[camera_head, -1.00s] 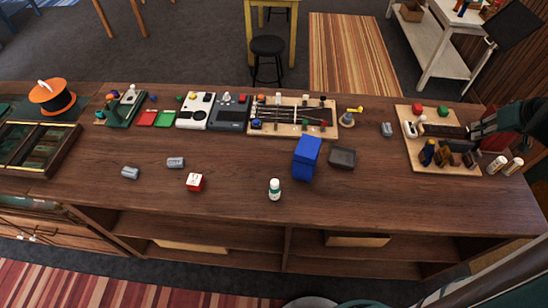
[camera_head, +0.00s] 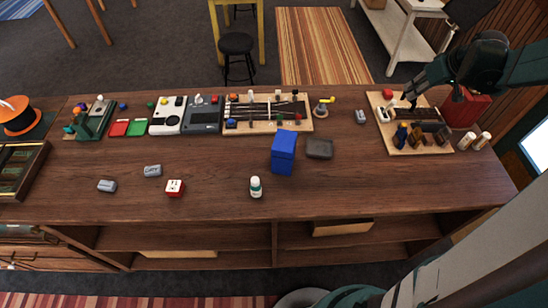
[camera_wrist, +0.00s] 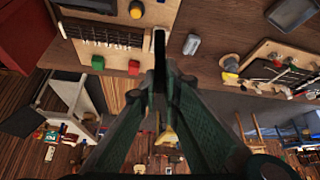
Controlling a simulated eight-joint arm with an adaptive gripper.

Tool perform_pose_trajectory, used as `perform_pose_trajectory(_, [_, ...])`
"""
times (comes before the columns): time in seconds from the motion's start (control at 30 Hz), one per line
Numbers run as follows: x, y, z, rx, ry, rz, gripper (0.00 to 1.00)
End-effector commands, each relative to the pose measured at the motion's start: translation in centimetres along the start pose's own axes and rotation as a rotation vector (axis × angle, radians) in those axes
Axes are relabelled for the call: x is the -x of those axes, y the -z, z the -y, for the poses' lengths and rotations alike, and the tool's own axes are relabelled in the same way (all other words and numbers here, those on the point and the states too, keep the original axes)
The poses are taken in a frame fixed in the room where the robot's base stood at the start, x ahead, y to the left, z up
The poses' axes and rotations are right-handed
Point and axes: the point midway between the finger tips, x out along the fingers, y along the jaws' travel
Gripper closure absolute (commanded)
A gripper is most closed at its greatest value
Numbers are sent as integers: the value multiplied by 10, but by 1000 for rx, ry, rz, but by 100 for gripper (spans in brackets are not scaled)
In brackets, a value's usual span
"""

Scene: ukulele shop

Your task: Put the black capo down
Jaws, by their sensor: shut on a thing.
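My gripper (camera_head: 414,92) reaches in from the right above the wooden board (camera_head: 403,148) at the table's right end. In the wrist view, its fingertips (camera_wrist: 160,78) are closed on a slim dark piece, which appears to be the black capo (camera_wrist: 159,46). In the head view the capo is too small and dark to make out against the gripper. Whether it touches anything below is not clear.
The board carries a red block (camera_head: 387,93), a dark strip and several small brown pieces. A grey item (camera_head: 360,117) lies left of it. The table's front right is clear.

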Motion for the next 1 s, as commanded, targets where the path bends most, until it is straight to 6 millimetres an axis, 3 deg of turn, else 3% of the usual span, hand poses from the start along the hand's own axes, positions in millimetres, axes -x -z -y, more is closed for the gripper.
perform_pose_trajectory(0.5, [-26, 46, 128, 166, 97, 1, 100])
perform_pose_trajectory(1.0, [-40, 70, 253, 323, 189, 1, 100])
